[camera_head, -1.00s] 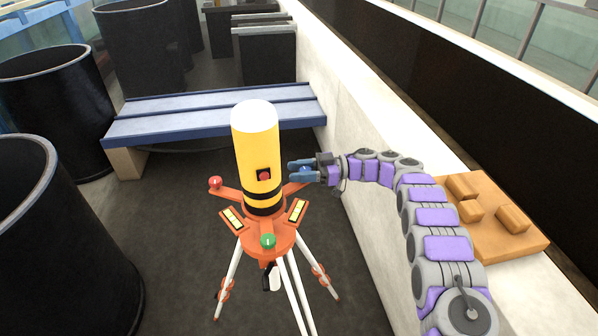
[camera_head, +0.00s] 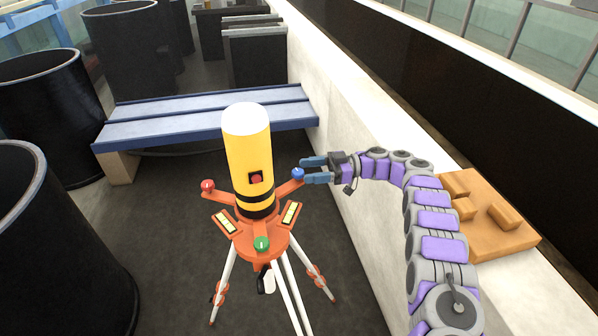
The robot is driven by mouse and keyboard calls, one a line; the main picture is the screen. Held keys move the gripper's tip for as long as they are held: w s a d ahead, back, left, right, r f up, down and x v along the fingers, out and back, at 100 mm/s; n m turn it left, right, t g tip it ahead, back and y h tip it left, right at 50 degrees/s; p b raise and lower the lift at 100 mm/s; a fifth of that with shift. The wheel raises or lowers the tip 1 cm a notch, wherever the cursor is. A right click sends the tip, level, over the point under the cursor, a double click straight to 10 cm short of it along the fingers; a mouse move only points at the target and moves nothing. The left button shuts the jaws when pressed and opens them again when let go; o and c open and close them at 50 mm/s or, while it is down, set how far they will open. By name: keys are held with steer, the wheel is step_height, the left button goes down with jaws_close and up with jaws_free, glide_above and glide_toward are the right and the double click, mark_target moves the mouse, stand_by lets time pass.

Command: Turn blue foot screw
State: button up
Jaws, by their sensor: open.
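The blue foot screw (camera_head: 298,174) is a small round knob at the end of the right arm of the orange tripod base (camera_head: 262,240). My gripper (camera_head: 305,170) is open just to the right of it. Its two blue-grey fingers point left, with their tips close to the knob. I cannot tell whether they touch it. A yellow cylinder (camera_head: 248,160) with black bands and a white top stands upright on the base. A red foot screw (camera_head: 208,185) is on the left arm and a green one (camera_head: 262,244) is at the front.
A pale wall (camera_head: 385,190) runs along the right, with an orange block tray (camera_head: 497,245) on top. A blue bench (camera_head: 205,118) stands behind the tripod. Black bins (camera_head: 60,240) line the left. The dark floor around the tripod is clear.

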steer(key=shift+v, duration=0.85)
